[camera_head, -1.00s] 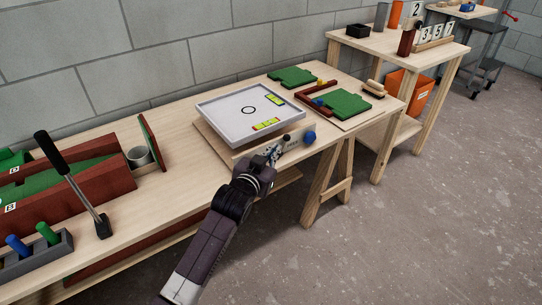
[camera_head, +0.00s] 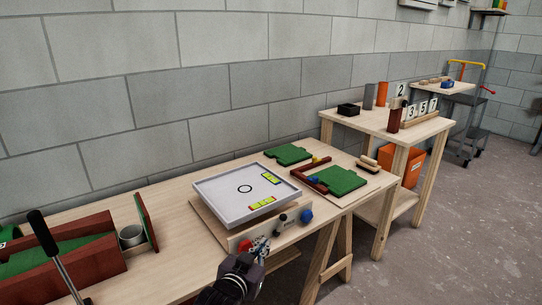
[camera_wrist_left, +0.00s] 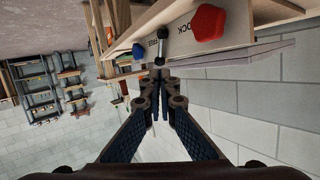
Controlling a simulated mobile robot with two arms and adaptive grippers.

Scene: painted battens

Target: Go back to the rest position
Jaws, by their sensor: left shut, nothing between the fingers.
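My left gripper (camera_head: 262,246) is shut and empty in the head view. It is in front of the low front panel of the tilting board, close to a red knob (camera_head: 246,246). In the left wrist view the two fingers of the left gripper (camera_wrist_left: 163,75) meet in the middle, with nothing between them. The red knob (camera_wrist_left: 209,22), a small black lever (camera_wrist_left: 160,45) and a blue knob (camera_wrist_left: 138,51) show beyond the fingertips. My right gripper is in neither view.
The white tray board (camera_head: 215,194) with two yellow-green levels stands on the wooden bench (camera_head: 180,247). Green plates (camera_head: 341,180) lie to its right. A red-brown box (camera_head: 85,262) with a grey cup (camera_head: 131,236) is at the left. Open floor (camera_head: 440,235) lies at the right.

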